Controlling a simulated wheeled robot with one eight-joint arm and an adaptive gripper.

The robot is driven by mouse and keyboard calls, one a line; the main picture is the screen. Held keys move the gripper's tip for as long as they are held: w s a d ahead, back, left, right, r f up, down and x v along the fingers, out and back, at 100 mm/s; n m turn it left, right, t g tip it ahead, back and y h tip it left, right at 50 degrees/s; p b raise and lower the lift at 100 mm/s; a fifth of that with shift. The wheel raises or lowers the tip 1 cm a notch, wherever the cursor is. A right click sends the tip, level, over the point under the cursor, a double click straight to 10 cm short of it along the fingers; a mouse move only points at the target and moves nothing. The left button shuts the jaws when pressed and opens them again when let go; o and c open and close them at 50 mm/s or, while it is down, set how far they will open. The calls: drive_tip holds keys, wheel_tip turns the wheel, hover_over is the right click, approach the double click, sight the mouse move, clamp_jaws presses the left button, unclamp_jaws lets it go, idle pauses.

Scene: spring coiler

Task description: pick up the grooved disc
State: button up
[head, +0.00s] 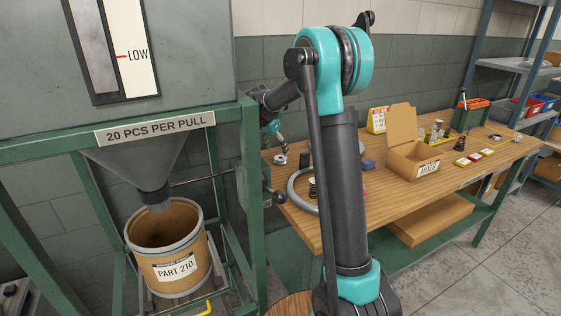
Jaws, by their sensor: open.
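A small grey metal disc (280,159) lies on the left end of the wooden workbench (400,192). It looks like the grooved disc, but it is too small to make out grooves. My gripper (281,143) shows small beyond my arm, pointing down just above this disc and apart from it. Its jaws are open, with nothing seen between them. My large teal and dark grey arm crosses the middle of the view and hides part of the bench.
A grey ring (298,192) and a dark coil (312,188) lie nearby. A green-framed hopper (140,165) over a drum (170,262) blocks the left.

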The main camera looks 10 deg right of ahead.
sight(281, 160)
drive_tip(key=shift+x, duration=2.7)
drive_tip(key=shift+w+d, duration=0.1)
clamp_jaws()
drive_tip(key=shift+r, duration=0.1)
